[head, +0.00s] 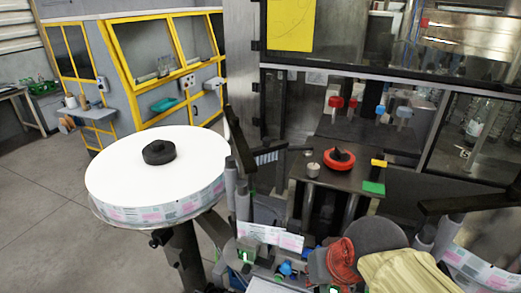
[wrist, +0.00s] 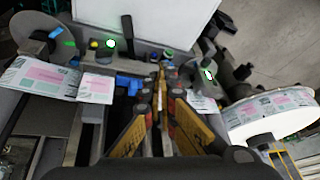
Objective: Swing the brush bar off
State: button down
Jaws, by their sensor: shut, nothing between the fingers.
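A dark bar with a pale bristle-like strip (head: 268,156), which looks like the brush bar, sticks out right of the large label reel (head: 158,165), beside upright grey rollers (head: 241,190). I cannot tell for certain whether it rests on the label web. In the wrist view my gripper (wrist: 162,78) points away over the labeller, its two dark and yellow fingers close together and empty. The label reel also shows at the right of the wrist view (wrist: 268,112). The brush bar is not clearly made out in the wrist view.
Printed label strips (head: 270,236) run across the labeller's front. A red reel (head: 338,160) sits on a dark plate behind. A yellow-framed machine (head: 152,70) stands at back left. In the wrist view a white panel (wrist: 150,18) lies beyond the fingers. Floor is clear at left.

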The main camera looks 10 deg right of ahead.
jog(key=w+d+r+m+t+y+p, duration=0.1)
jog(key=w+r+m+p, duration=0.4)
jog(key=w+m, duration=0.8)
jog(key=w+r+m+t+y+p, duration=0.1)
jog(key=w+r+m+p, duration=0.4)
jog(key=w+r+m, duration=0.5)
jog(key=shift+w+d+r+m+t, duration=0.3)
jog(key=shift+w+m+t, duration=0.6)
jog(key=shift+w+m, duration=2.1)
jog(key=shift+s+f+m, duration=0.15)
jog(key=shift+s+m, duration=0.75)
send_near(262, 158)
notch_tip(262, 158, down, 3)
jog(key=s, duration=0.2)
jog(key=shift+w+a+f, duration=0.1)
jog(key=shift+w+a, duration=0.05)
jog(key=shift+w, duration=1.05)
jog(key=shift+w+a, duration=0.15)
jog(key=shift+w, duration=1.1)
